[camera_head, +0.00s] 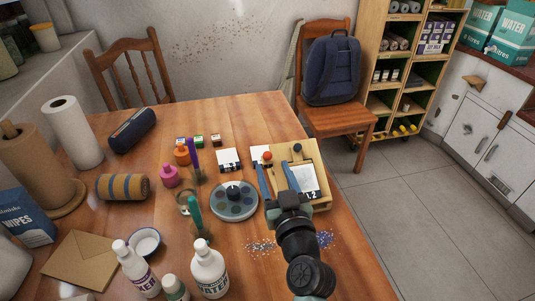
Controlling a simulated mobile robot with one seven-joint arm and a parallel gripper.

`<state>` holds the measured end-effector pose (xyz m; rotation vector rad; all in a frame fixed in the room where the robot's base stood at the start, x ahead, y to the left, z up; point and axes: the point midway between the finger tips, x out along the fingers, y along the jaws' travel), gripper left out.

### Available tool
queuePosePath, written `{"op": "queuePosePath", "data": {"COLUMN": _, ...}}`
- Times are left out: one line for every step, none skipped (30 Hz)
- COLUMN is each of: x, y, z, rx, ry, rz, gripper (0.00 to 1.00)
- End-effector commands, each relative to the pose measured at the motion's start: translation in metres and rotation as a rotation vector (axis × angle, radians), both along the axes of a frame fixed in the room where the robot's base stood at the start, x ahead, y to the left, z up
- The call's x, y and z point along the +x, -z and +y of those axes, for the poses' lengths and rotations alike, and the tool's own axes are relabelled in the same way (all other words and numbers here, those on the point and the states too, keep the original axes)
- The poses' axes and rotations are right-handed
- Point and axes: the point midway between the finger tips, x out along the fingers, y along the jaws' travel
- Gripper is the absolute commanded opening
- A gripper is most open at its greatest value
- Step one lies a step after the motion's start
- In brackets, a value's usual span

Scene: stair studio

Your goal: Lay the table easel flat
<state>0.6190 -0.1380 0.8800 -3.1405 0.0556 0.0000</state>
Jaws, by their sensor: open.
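The table easel (312,160) is a pale wooden board near the right edge of the wooden table. A white sheet (303,184) with dark lettering lies against its face, and a dark blue knob (297,147) shows near its top. I cannot tell from this view how steeply the board is tilted. My gripper (273,170) is open, with its two blue fingers spread over the easel's left part. Nothing shows between the fingers. My wrist and fingers hide the easel's lower left part, and I cannot tell whether they touch it.
White bottles (209,270) stand at the front. Speckled spots mark the table near my wrist. A chair with a backpack (332,70) stands behind.

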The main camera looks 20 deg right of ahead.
Motion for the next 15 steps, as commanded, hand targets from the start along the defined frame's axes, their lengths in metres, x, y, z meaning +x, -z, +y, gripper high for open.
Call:
{"op": "queuePosePath", "data": {"x": 0.011, "y": -0.002, "z": 0.0, "rx": -0.001, "ry": -0.002, "rz": -0.002, "gripper": 0.56}}
{"op": "queuePosePath", "data": {"x": 0.016, "y": -0.001, "z": 0.0, "rx": -0.001, "ry": -0.002, "rz": -0.001, "gripper": 0.56}}
{"op": "queuePosePath", "data": {"x": 0.023, "y": -0.001, "z": 0.0, "rx": -0.001, "ry": -0.003, "rz": -0.001, "gripper": 0.56}}
{"op": "queuePosePath", "data": {"x": 0.027, "y": -0.001, "z": 0.0, "rx": -0.001, "ry": -0.003, "rz": -0.001, "gripper": 0.56}}
{"op": "queuePosePath", "data": {"x": 0.032, "y": -0.001, "z": 0.0, "rx": -0.001, "ry": -0.002, "rz": -0.002, "gripper": 0.56}}
{"op": "queuePosePath", "data": {"x": 0.037, "y": -0.001, "z": 0.0, "rx": 0.0, "ry": -0.003, "rz": 0.0, "gripper": 0.56}}
{"op": "queuePosePath", "data": {"x": 0.041, "y": -0.001, "z": 0.0, "rx": 0.0, "ry": -0.003, "rz": -0.001, "gripper": 0.56}}
{"op": "queuePosePath", "data": {"x": 0.044, "y": 0.0, "z": 0.0, "rx": 0.0, "ry": -0.003, "rz": 0.0, "gripper": 0.56}}
{"op": "queuePosePath", "data": {"x": 0.048, "y": 0.0, "z": 0.0, "rx": -0.001, "ry": -0.003, "rz": -0.001, "gripper": 0.56}}
{"op": "queuePosePath", "data": {"x": 0.05, "y": 0.0, "z": -0.001, "rx": -0.001, "ry": -0.002, "rz": 0.0, "gripper": 0.56}}
{"op": "queuePosePath", "data": {"x": 0.052, "y": 0.0, "z": -0.001, "rx": -0.001, "ry": -0.002, "rz": 0.0, "gripper": 0.56}}
{"op": "queuePosePath", "data": {"x": 0.054, "y": 0.0, "z": -0.001, "rx": -0.002, "ry": -0.002, "rz": 0.0, "gripper": 0.56}}
{"op": "queuePosePath", "data": {"x": 0.056, "y": 0.0, "z": -0.001, "rx": -0.002, "ry": -0.001, "rz": 0.0, "gripper": 0.56}}
{"op": "queuePosePath", "data": {"x": 0.057, "y": 0.0, "z": -0.001, "rx": -0.002, "ry": -0.001, "rz": 0.0, "gripper": 0.56}}
{"op": "queuePosePath", "data": {"x": 0.057, "y": 0.0, "z": -0.001, "rx": -0.001, "ry": -0.001, "rz": 0.0, "gripper": 0.56}}
